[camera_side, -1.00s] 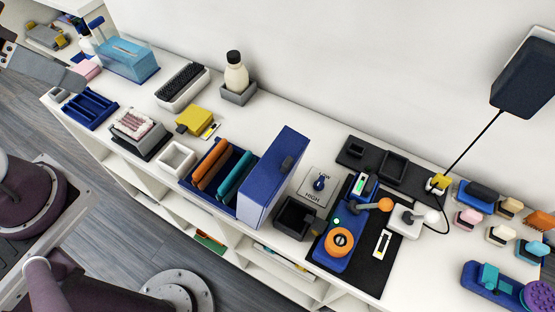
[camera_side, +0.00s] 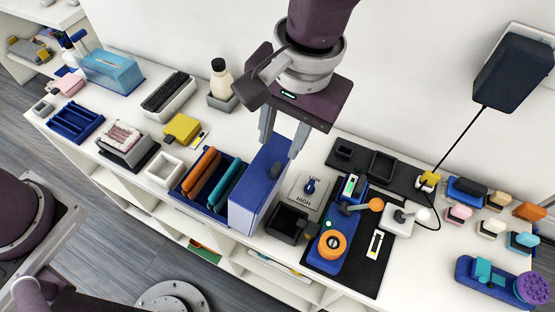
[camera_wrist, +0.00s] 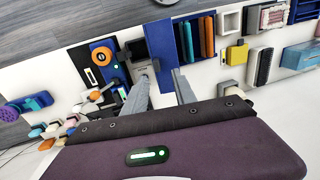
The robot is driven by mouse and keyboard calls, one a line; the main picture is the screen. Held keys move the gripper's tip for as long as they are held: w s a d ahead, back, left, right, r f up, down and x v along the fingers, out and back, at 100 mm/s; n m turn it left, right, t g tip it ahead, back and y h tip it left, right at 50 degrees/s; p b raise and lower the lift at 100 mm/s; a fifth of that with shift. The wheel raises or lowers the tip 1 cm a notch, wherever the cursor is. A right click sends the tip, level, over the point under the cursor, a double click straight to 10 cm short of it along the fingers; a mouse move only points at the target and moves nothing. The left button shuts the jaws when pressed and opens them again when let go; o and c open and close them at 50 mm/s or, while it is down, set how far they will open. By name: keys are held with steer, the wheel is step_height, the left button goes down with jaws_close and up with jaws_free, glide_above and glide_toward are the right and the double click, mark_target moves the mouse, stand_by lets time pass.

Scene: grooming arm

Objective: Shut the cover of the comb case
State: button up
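The comb case (camera_side: 218,212) is a dark blue tray holding orange and teal combs. Its blue cover (camera_side: 255,190) stands open, upright along the tray's right side, with a dark tab on its outer face. The wrist view also shows the case (camera_wrist: 203,61) and the cover (camera_wrist: 160,36). My gripper (camera_side: 281,148) is open, pointing down, its two grey fingers at the cover's far upper end. The fingers (camera_wrist: 162,80) are apart in the wrist view, with the cover's edge beyond them. I cannot tell whether they touch the cover.
Right of the cover are a black open box (camera_side: 288,222), a dial plate (camera_side: 308,191) and a blue joystick unit (camera_side: 332,245) on a black mat. A white square tray (camera_side: 165,170) and a yellow item (camera_side: 182,128) stand left. A bottle (camera_side: 221,82) stands behind.

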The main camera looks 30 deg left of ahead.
mark_target(277, 167)
steer(key=f, duration=0.7)
steer(key=shift+s+a+f, duration=0.1)
steer(key=shift+a+f, duration=0.2)
steer(key=shift+f, duration=0.05)
steer(key=shift+c, duration=0.2)
jaws_close()
stand_by(0.8)
